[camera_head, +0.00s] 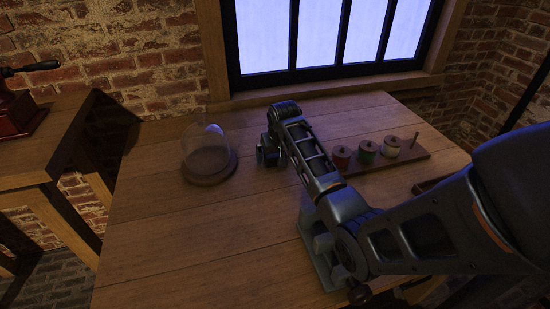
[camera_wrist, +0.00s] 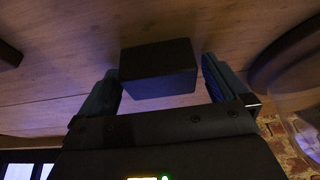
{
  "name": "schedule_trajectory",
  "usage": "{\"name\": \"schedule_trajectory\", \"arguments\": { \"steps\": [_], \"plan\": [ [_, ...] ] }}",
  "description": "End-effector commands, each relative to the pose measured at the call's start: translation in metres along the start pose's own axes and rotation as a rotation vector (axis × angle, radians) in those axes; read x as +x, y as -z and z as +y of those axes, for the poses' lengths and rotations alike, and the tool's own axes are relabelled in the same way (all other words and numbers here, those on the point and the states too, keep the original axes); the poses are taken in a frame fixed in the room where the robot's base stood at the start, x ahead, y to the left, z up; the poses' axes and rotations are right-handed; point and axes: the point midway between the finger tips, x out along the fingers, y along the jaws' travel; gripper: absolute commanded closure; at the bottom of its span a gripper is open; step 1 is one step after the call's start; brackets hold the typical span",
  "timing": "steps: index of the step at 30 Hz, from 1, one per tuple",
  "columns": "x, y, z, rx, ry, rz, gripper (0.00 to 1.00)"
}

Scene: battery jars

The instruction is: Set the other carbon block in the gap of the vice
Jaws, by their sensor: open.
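A dark carbon block (camera_wrist: 158,72) lies on the wooden table in the wrist view. My gripper (camera_wrist: 160,66) is open, with one finger on each side of the block. The left finger looks very close to it and a narrow gap shows on the right; I cannot tell whether either touches. In the head view my gripper (camera_head: 268,156) is low over the table, right of the glass dome, and the block cannot be made out there. The grey vice (camera_head: 318,254) stands near the table's front, partly behind my arm. Its gap is hidden, and no second block can be made out.
A glass dome (camera_head: 207,152) on a round wooden base stands left of my gripper. A wooden board (camera_head: 405,157) with several spools and a peg lies at the back right. A red device (camera_head: 20,112) sits on a side table. The table's left front is clear.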

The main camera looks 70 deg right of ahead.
Motion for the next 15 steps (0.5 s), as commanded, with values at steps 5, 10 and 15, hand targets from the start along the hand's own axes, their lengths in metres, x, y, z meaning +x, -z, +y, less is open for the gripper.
{"name": "schedule_trajectory", "arguments": {
  "steps": [5,10,15],
  "plan": [
    [-0.0003,0.0,-0.0002,0.0,0.0,0.0,0.1],
    [-0.0004,0.0,-0.0002,0.0,0.0,0.0,0.26],
    [-0.0004,0.0,-0.0002,0.0,0.0,0.0,0.42]
  ]
}}
